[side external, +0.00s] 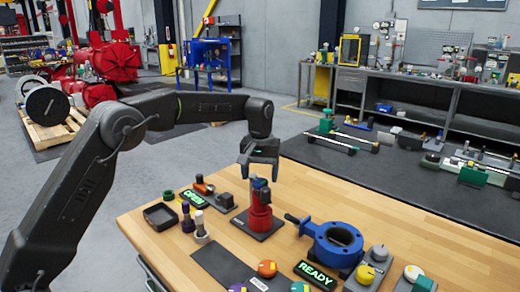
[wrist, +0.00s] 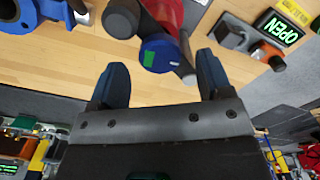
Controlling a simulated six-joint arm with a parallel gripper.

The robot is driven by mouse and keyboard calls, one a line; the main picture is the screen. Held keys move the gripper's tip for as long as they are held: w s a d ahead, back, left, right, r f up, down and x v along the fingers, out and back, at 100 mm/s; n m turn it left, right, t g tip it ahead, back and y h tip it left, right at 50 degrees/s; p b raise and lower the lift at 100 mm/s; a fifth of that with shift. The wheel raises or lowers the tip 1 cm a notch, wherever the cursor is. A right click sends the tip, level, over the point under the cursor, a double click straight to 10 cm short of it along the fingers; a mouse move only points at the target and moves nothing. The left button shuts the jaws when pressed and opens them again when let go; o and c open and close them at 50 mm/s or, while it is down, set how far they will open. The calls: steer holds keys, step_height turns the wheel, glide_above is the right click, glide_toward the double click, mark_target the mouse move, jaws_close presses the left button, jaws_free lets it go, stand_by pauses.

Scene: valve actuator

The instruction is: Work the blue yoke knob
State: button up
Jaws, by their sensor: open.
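The blue yoke knob (side external: 261,184) sits on top of a red actuator body (side external: 260,214), which stands upright on a dark base plate on the wooden table. In the wrist view the knob (wrist: 159,53) has a round blue face with a green mark. My gripper (side external: 260,173) points down above the actuator, with its fingers apart. In the wrist view my gripper (wrist: 161,72) is open and empty, with the knob seen between and just beyond the fingertips. I cannot tell whether a finger touches the knob.
A blue valve body (side external: 335,243) with a handle stands to the right. A lit OPEN sign (side external: 195,199) and an orange-knobbed part (side external: 204,186) are behind left. A READY sign (side external: 317,275) and several coloured knobs line the front. Purple and white posts (side external: 201,226) stand left.

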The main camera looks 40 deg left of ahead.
mark_target(260, 181)
step_height(260, 181, up, 12)
stand_by(0.4)
steer(key=shift+r, duration=0.1)
stand_by(0.3)
steer(key=s+d+r+m+t, duration=0.1)
steer(key=s+r+m+t, duration=0.1)
steer(key=s, duration=0.7)
steer(key=s+d+r+m+t, duration=0.1)
steer(key=s+r, duration=0.1)
steer(key=s, duration=0.7)
steer(key=s+f+m+t, duration=0.1)
steer(key=s+f, duration=0.4)
steer(key=s, duration=0.3)
steer(key=s+d+f+m+t, duration=0.1)
steer(key=s+f+m, duration=0.1)
steer(key=s+f, duration=0.4)
steer(key=shift+s+d+t, duration=0.2)
steer(key=shift+s+t, duration=0.1)
steer(key=shift+s, duration=0.8)
